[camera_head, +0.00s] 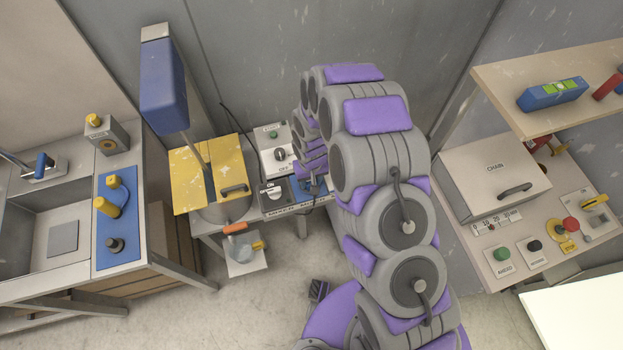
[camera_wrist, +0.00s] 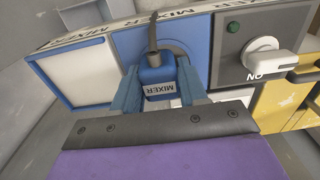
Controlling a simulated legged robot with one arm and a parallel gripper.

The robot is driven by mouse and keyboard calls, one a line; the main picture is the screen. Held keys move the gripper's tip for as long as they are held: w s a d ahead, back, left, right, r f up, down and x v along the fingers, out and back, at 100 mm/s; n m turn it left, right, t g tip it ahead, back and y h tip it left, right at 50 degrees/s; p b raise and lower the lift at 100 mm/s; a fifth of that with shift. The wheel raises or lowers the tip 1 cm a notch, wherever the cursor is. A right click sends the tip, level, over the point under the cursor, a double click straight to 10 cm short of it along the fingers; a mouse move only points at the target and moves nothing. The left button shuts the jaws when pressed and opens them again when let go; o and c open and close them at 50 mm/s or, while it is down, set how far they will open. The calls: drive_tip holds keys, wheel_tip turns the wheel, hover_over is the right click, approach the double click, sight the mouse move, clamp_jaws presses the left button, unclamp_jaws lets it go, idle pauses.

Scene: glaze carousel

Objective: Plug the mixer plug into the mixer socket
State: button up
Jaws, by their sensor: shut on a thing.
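The mixer plug (camera_wrist: 158,88) is a blue block with a white MIXER label, upside down in the wrist view. A dark cable rises from it. My gripper (camera_wrist: 157,76) is shut on the plug, with one blue-grey finger on each side. Behind the plug is a blue panel (camera_wrist: 204,62) with a round grey-blue socket (camera_wrist: 179,50), partly covered by the plug and cable. I cannot tell whether the plug touches or enters the socket. In the head view my arm hides most of the gripper and the plug.
A grey switch panel with a white knob (camera_wrist: 262,56) and green button stands right of the plug in the wrist view. A blank white panel (camera_wrist: 75,70) is left. In the head view a yellow-lidded container (camera_head: 190,185) stands left of the mixer panels.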

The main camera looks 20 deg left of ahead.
drive_tip(key=shift+s+f, duration=0.3)
drive_tip(key=shift+f, duration=0.15)
clamp_jaws()
drive_tip(key=o, duration=0.7)
unclamp_jaws()
drive_tip(key=shift+d, duration=0.1)
drive_tip(key=o, duration=0.5)
drive_tip(key=shift+a, duration=0.3)
drive_tip(key=shift+o, duration=0.2)
drive_tip(key=shift+w+d, duration=0.15)
drive_tip(key=shift+w, duration=0.1)
drive_tip(key=shift+r, duration=0.1)
drive_tip(key=shift+w+r, duration=0.2)
drive_tip(key=shift+r, duration=0.25)
wheel_tip(320, 180, up, 16)
drive_tip(key=p, duration=0.1)
drive_tip(key=shift+s+r+p, duration=0.2)
drive_tip(key=shift+s+p, duration=0.05)
drive_tip(key=shift+p, duration=0.1)
